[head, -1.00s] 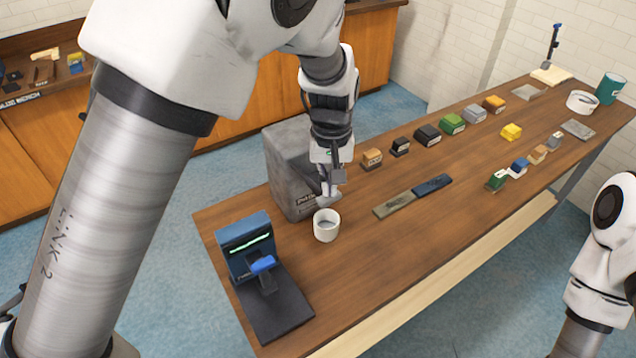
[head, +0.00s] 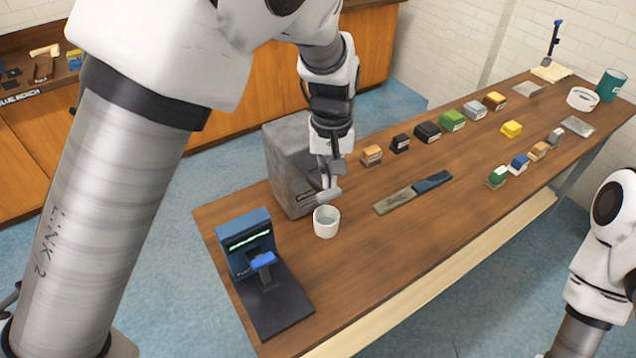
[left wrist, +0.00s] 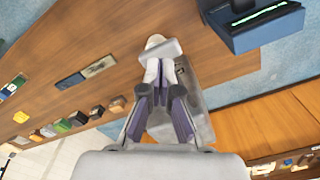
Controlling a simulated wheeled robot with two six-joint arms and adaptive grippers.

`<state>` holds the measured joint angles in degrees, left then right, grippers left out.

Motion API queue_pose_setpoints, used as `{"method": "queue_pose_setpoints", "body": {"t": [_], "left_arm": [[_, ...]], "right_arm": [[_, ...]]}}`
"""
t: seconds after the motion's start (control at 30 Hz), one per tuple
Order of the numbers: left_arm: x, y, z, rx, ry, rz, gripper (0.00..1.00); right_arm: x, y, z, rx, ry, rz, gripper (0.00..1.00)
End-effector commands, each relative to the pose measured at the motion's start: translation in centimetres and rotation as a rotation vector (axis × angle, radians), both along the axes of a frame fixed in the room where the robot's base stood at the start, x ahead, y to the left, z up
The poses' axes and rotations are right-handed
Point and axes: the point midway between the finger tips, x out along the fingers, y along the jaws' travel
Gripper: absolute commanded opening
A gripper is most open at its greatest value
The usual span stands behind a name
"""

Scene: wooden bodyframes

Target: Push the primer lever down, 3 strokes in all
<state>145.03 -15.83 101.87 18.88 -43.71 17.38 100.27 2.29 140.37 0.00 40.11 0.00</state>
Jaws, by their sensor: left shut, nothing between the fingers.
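The grey box-shaped unit (head: 287,165) stands at the table's far edge with a small label low on its front. A light grey paddle (head: 328,196), which looks like the primer lever, sticks out in front of it, above a white cup (head: 326,224). My left gripper (head: 325,181) is shut and empty, its fingertips at the paddle. In the left wrist view, the closed fingertips (left wrist: 154,72) meet the near side of the paddle (left wrist: 160,52). Contact is hard to tell. The paddle's joint is hidden. My right gripper is out of view; only its arm shows.
A blue device (head: 245,240) with a glowing green slot and a blue-tipped handle (head: 263,260) stands left of the cup. A flat grey and blue bar (head: 413,192) lies to the right. Several small coloured blocks (head: 452,120) line the far side. The table's front strip is clear.

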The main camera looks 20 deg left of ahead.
Motion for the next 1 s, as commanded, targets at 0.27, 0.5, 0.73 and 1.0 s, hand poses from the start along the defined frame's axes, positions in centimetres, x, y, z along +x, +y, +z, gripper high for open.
{"method": "queue_pose_setpoints", "body": {"t": [0.27, 0.5, 0.73, 1.0], "left_arm": [[0.0, 0.0, 2.6, 0.000, -0.002, 0.000, 0.00], [0.0, 0.0, 4.9, -0.001, -0.001, 0.000, 0.00], [0.0, 0.0, 5.0, 0.000, 0.000, 0.000, 0.00], [0.0, 0.0, 5.0, 0.000, 0.000, 0.000, 0.00]], "right_arm": [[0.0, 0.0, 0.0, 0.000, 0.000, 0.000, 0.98], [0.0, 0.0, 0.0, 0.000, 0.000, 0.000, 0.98], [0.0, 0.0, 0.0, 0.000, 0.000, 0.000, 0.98], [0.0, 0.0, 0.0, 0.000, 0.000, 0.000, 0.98]]}}
